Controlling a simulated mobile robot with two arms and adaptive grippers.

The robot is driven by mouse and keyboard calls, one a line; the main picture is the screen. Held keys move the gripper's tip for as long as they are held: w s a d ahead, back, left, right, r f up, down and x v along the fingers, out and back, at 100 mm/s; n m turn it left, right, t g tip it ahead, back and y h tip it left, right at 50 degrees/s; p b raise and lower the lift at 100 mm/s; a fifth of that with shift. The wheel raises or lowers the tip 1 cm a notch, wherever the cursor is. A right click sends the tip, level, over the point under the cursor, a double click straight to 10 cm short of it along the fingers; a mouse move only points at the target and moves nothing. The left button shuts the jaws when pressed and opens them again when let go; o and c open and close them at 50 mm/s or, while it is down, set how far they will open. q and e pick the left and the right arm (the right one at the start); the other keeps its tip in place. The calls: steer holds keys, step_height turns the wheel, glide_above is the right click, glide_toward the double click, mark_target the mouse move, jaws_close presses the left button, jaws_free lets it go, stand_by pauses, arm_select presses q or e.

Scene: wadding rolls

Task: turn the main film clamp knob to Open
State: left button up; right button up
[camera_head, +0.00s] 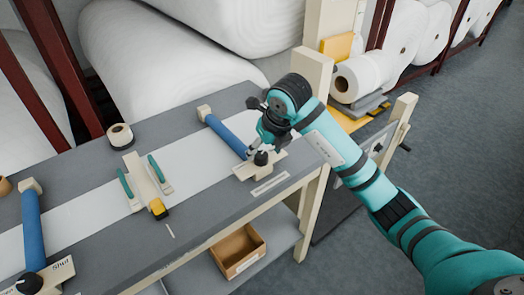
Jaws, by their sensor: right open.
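A black knob (261,158) sits on a cream plate (243,172) at the near end of a blue clamp bar (225,136). My right gripper (262,147) is open, pointing down right above this knob. Its fingers are close around the knob's top; I cannot tell whether they touch it. The gripper partly hides the plate and the knob's pointing direction. A second black knob (29,284) sits on a lettered plate (60,270) at the near end of another blue bar (31,228) at the left. I cannot tell which clamp is the main one. My left gripper is not in view.
White film (90,208) runs across the grey bench (110,255). A cardboard box (237,252) is on the lower shelf.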

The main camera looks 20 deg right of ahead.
mark_target(261, 158)
steer(key=shift+x, duration=1.4)
steer(key=shift+c, duration=0.4)
steer(key=c, duration=1.1)
steer(key=shift+o, duration=0.2)
